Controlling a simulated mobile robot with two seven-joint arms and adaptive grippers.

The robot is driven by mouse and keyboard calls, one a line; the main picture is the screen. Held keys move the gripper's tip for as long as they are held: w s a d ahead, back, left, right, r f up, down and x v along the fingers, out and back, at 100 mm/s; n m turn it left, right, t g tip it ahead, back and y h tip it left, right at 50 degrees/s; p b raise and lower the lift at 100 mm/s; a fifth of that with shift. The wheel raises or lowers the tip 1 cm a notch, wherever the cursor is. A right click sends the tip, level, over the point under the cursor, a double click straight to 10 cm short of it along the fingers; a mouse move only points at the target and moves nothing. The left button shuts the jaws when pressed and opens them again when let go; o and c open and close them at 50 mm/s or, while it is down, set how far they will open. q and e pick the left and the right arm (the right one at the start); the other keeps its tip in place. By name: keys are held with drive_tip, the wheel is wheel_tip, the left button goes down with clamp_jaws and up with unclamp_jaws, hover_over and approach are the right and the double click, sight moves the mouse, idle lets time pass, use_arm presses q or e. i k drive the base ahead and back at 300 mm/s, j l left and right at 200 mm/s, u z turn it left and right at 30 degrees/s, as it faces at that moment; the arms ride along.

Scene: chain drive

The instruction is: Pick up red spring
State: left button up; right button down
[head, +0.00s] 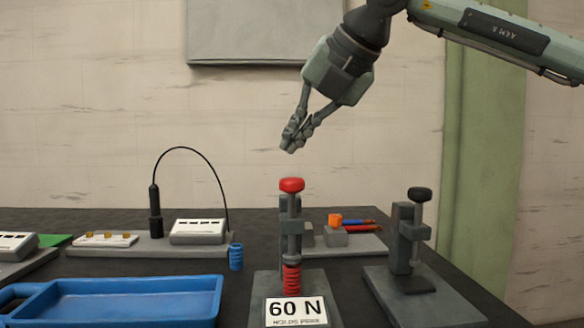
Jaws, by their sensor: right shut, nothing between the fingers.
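The red spring (291,281) stands upright in the middle press (291,228), under its plunger and behind a sign reading "60 N". The press has a red knob (291,185) on top. My right gripper (290,143) is shut and empty, pointing down and left in the air a little above the red knob, apart from it. The lower end of the spring is partly hidden by the sign. My left gripper is not in view.
A blue tray (216,305) lies at front left, with a small blue spring (236,257) behind it. A second press with a black knob (420,194) stands at right. A gooseneck device (155,212) stands at back left. The air around my right gripper is free.

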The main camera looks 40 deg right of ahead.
sight(290, 282)
drive_tip(key=k+l, duration=0.1)
drive_tip(key=k, duration=1.4)
